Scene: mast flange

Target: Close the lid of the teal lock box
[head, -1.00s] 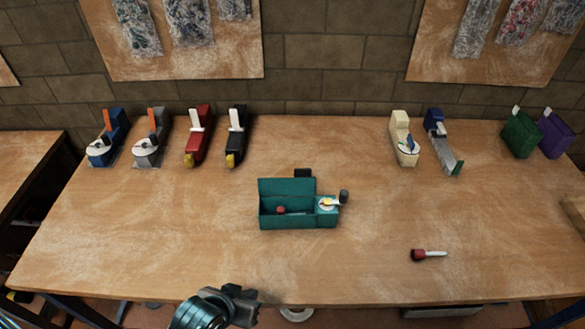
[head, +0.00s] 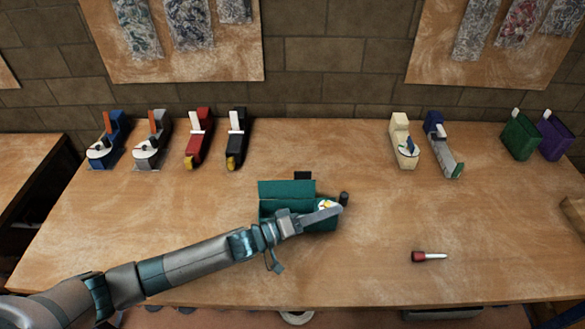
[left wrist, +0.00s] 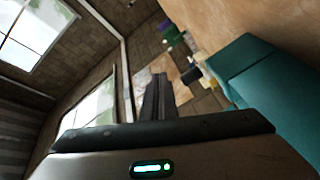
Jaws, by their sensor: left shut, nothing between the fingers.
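The teal lock box (head: 267,207) sits at the middle of the table, and its lid (head: 287,188) stands raised along the back edge. My left gripper (head: 338,208) is shut with nothing in it, over the box's right end beside the white dial there. The gripper and arm hide much of the box's front and inside. In the left wrist view the shut fingers (left wrist: 158,97) show at the centre, with a teal surface of the box (left wrist: 270,95) close on the right. I cannot tell whether they touch. My right gripper is not in view.
Blue, grey, red and black devices stand at the back left; cream and blue ones, and green and purple boxes, at the back right. The right front is mostly clear.

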